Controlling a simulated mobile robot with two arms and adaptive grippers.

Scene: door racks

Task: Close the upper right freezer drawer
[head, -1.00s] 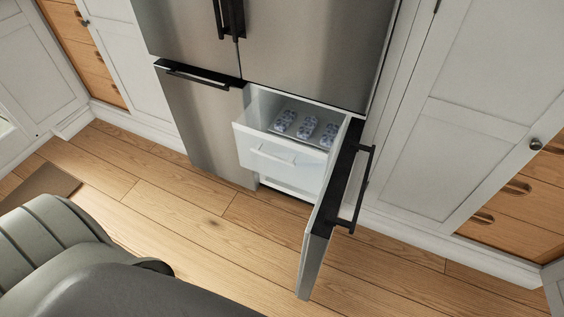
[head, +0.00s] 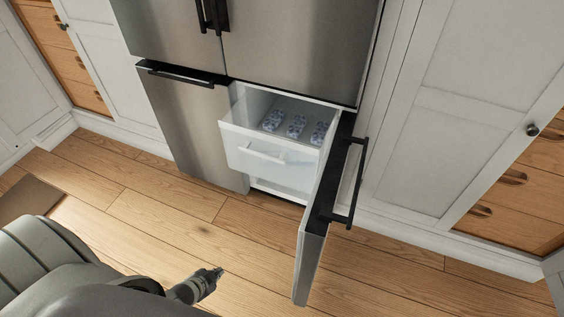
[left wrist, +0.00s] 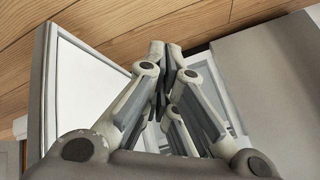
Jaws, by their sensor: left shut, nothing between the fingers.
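The upper right freezer drawer (head: 265,155) is a translucent white drawer with a pale bar handle. It is pulled out of the lower right freezer compartment, with several blue-and-white items (head: 296,126) inside. The freezer door (head: 318,230) stands wide open to its right. My left gripper (head: 216,274) is low in the head view, above the floor, in front of and below the drawer and apart from it. In the left wrist view its fingers (left wrist: 166,62) are together with nothing between them. My right gripper is not in view.
The open door's black handle (head: 357,183) sticks out to the right. The lower left freezer door (head: 190,125) is shut. White cabinets (head: 450,110) flank the fridge. The wooden floor (head: 170,225) in front is clear.

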